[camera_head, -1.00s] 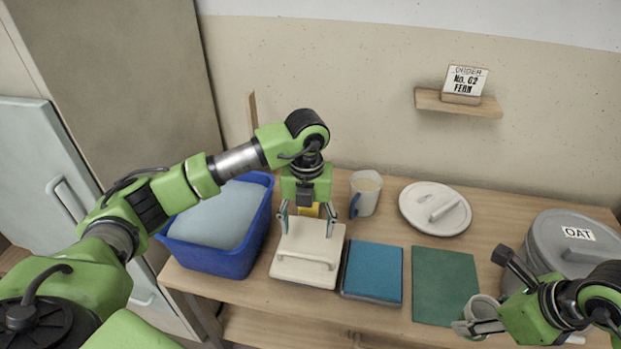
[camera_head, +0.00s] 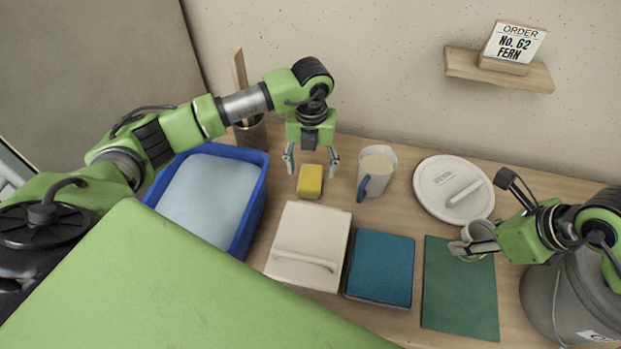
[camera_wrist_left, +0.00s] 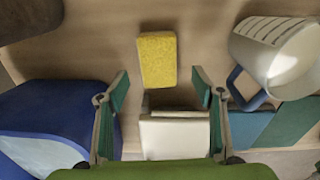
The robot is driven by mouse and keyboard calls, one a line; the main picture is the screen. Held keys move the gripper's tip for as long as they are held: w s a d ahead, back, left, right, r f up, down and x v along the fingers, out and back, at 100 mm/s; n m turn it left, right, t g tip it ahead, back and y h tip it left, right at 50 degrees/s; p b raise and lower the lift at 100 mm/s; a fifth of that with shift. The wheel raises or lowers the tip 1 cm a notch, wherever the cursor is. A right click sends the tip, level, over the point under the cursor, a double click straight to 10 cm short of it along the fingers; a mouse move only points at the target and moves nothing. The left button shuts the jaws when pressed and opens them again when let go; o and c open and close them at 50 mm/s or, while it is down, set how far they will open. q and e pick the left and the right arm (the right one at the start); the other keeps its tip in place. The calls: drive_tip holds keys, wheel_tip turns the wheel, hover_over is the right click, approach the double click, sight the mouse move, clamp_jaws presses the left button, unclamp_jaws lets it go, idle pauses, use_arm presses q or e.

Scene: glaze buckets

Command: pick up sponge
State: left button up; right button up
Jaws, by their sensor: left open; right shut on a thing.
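The yellow sponge (camera_head: 310,181) lies on the table between the blue tub and the white jug. In the left wrist view the sponge (camera_wrist_left: 157,59) lies beyond the fingertips, roughly centred between them. My left gripper (camera_head: 311,168) is open and empty, above and just behind the sponge in the head view; its two fingers also show in the left wrist view (camera_wrist_left: 160,88). My right gripper (camera_head: 478,246) is shut on a small grey-white cup (camera_head: 476,231), over the top edge of the green mat.
A blue tub (camera_head: 258,193) of pale liquid stands left of the sponge. The jug (camera_head: 377,172) with a blue handle stands close on its right. A cream lidded box (camera_head: 309,237), blue block (camera_head: 381,265), green mat (camera_head: 458,300), round lid (camera_head: 437,178) and grey bucket (camera_head: 563,300) fill the rest.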

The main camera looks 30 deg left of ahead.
sight(311, 177)
use_arm(q)
drive_tip(key=shift+w+a+f+p, duration=0.1)
drive_tip(key=shift+f+p, duration=0.05)
drive_tip(key=shift+f, duration=1.3)
drive_tip(key=shift+w+a+f+p, duration=0.1)
drive_tip(key=shift+f+p, duration=0.05)
drive_tip(key=shift+f, duration=1.3)
drive_tip(key=c, duration=1)
